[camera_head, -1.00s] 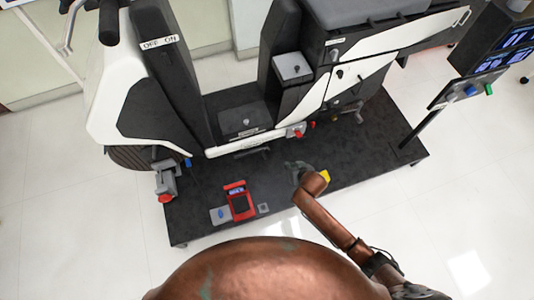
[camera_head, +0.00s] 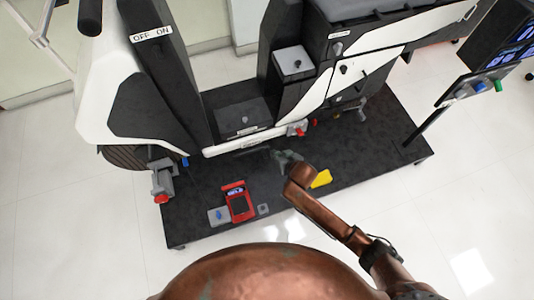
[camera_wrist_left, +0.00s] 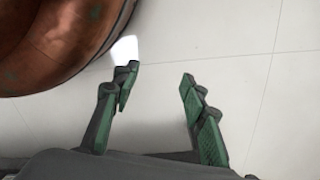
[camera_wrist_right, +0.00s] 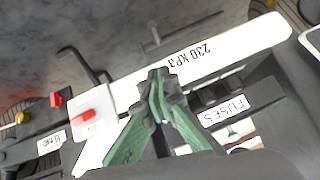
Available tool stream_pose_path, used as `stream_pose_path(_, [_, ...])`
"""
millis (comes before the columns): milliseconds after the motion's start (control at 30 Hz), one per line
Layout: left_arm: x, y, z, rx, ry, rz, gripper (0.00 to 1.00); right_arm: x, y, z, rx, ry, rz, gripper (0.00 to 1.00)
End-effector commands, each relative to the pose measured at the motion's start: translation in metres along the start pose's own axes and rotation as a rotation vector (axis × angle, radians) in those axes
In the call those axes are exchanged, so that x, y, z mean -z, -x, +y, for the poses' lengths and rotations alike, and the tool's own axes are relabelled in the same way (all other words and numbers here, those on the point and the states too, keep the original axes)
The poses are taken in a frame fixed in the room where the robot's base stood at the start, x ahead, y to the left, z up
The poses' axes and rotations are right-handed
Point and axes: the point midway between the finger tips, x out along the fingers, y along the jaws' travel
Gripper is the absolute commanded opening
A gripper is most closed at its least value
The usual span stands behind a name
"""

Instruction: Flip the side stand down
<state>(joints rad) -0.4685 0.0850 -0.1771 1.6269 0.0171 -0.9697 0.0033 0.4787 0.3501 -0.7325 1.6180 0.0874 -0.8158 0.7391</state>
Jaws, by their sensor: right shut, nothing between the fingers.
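The white and dark scooter-like vehicle (camera_head: 125,105) stands on a black platform. My right gripper (camera_head: 285,157) is in front of its low white sill (camera_head: 215,151), near a dark bar (camera_head: 252,151) under the sill. In the right wrist view my right gripper (camera_wrist_right: 158,82) is shut and empty, its tips over the white strip marked 230 kPa (camera_wrist_right: 240,48). Beyond the strip are a dark bent bar (camera_wrist_right: 78,62) and a grey T-shaped bar (camera_wrist_right: 155,42); I cannot tell which is the side stand. My left gripper (camera_wrist_left: 158,80) is open and empty over pale floor.
A red device (camera_head: 239,203) and a yellow object (camera_head: 321,179) lie on the platform (camera_head: 205,230). A grey clamp with a red knob (camera_head: 162,180) is at the left. A red piece (camera_wrist_right: 88,117) sits beside the right fingers. A post with buttons (camera_head: 425,125) stands at the right.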

Motion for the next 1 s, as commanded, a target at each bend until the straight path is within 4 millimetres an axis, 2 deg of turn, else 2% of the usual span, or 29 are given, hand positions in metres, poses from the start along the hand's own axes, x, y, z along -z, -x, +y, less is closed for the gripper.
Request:
stream_pose_path(33, [0.003, 0.005, 0.003, -0.004, 0.000, 0.000, 0.40, -0.003, -0.008, 0.001, 0.000, 0.000, -0.002, 0.00])
stream_pose_path(333, [0.023, 0.050, 0.015, -0.019, -0.002, 0.002, 0.40, -0.003, -0.038, 0.000, 0.001, -0.001, -0.002, 0.00])
stream_pose_path(700, [0.035, 0.113, 0.026, -0.038, 0.000, 0.003, 0.40, -0.003, -0.072, 0.000, 0.001, -0.001, -0.001, 0.00])
stream_pose_path(1000, [0.039, 0.160, 0.033, -0.055, 0.001, 0.010, 0.40, -0.022, -0.090, 0.001, 0.000, -0.001, -0.003, 0.00])
